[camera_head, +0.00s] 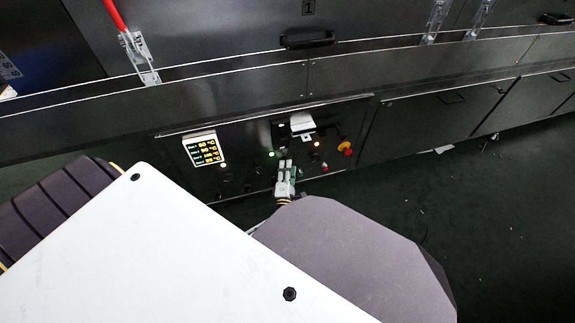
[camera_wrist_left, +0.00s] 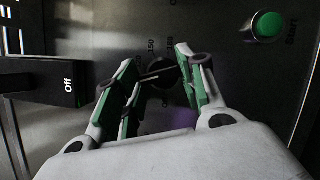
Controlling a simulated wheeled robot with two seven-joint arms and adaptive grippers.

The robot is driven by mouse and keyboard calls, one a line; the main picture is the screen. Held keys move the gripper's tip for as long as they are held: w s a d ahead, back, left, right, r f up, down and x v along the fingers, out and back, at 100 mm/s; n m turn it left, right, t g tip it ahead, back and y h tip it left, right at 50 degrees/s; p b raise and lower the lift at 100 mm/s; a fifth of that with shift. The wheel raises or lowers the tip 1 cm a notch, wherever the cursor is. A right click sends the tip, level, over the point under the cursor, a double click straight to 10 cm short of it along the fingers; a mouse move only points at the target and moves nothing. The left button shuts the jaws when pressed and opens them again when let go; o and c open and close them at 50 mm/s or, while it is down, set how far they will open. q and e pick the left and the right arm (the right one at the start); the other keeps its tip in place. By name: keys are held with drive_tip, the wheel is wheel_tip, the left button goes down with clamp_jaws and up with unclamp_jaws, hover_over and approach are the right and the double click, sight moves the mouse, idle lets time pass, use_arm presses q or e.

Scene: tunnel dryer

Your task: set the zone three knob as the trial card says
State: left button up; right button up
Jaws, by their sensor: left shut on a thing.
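My left gripper (camera_head: 285,168) is at the dark control panel (camera_head: 240,178), below the white card-like piece (camera_head: 302,122); its print is too small to read. In the left wrist view the gripper's green-padded fingers (camera_wrist_left: 161,85) stand on both sides of a dark round knob (camera_wrist_left: 163,76) and are shut on it. A pale pointer line shows on the knob, and scale numbers, one reading 150, are printed around it. The fingers hide part of the knob and scale. Which zone it belongs to cannot be read. My right gripper is not in view.
A lit display (camera_head: 201,149) with several zone temperatures is left on the panel. A red and yellow button (camera_head: 346,148) is at the right.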

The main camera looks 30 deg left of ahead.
use_arm(q)
drive_tip(key=shift+f, duration=0.1)
drive_tip(key=o, duration=1)
drive_tip(key=shift+v, duration=3.75)
drive_tip(key=shift+d, duration=0.1)
